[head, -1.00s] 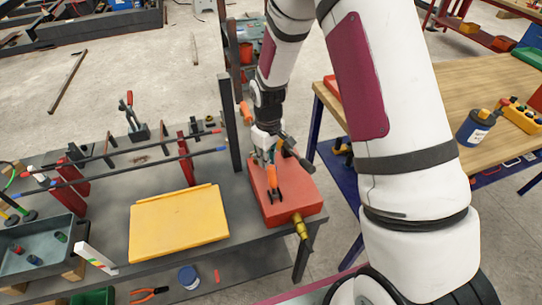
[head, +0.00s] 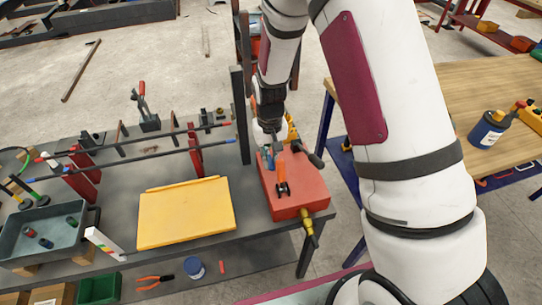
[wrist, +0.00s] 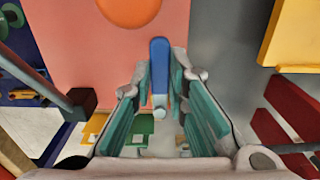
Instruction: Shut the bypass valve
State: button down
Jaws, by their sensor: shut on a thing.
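The bypass valve appears to be the short blue lever (wrist: 159,75) on the red box (wrist: 85,45). The box (head: 318,192) sits at the right end of the bench in the head view. My gripper (wrist: 157,88) has its teal-padded fingers on either side of the blue lever and is shut on it. In the head view my gripper (head: 268,158) points down over the box's left back part and partly hides the lever.
A brass fitting (head: 307,224) sticks out of the box's front. A yellow panel (head: 186,212) lies on the bench to the left, and a dark upright post (head: 241,115) stands behind. A wooden table (head: 500,85) is at the right, across a gap.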

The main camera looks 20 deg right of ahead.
aim_at(270, 161)
dwell(0.3)
jog(key=c, duration=1.6)
grip_release()
jog(key=shift+o, duration=0.2)
notch_tip(270, 161, up, 12)
jog(key=s+d+r+t, duration=0.1)
jog(key=s+r, duration=0.4)
jog(key=r, duration=0.3)
jog(key=s+d+r+t, duration=0.2)
jog(key=s+r, duration=0.3)
jog(key=r, duration=0.3)
jog(key=s+d+r+t, duration=0.1)
jog(key=s+r, duration=0.2)
jog(key=s, duration=0.4)
jog(key=s+d+r+t, duration=0.1)
jog(key=s+r, duration=0.2)
jog(key=s, duration=0.4)
jog(key=shift+t, duration=0.3)
